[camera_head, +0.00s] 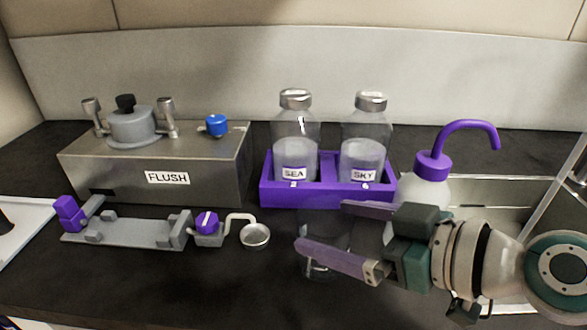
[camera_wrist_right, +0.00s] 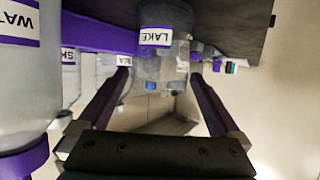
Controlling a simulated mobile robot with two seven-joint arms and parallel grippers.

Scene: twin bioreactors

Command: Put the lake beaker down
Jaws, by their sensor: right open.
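The lake beaker (camera_head: 318,264) is a clear glass vessel on the dark counter, in front of the purple rack. In the head view it is faint and partly hidden by my right gripper (camera_head: 322,225). It looks upright. In the right wrist view the beaker (camera_wrist_right: 160,62) shows its LAKE label, and the picture is turned so the counter is at the top. My right gripper (camera_wrist_right: 160,72) is open, its purple fingers on either side of the beaker, with gaps visible beside the glass. My left gripper is not in view.
The purple rack (camera_head: 325,197) holds the SEA bottle (camera_head: 296,150) and SKY bottle (camera_head: 364,155). A white wash bottle (camera_head: 428,190) with a purple spout stands close behind my right gripper. The FLUSH box (camera_head: 205,170) and a grey fixture (camera_head: 130,233) are left.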

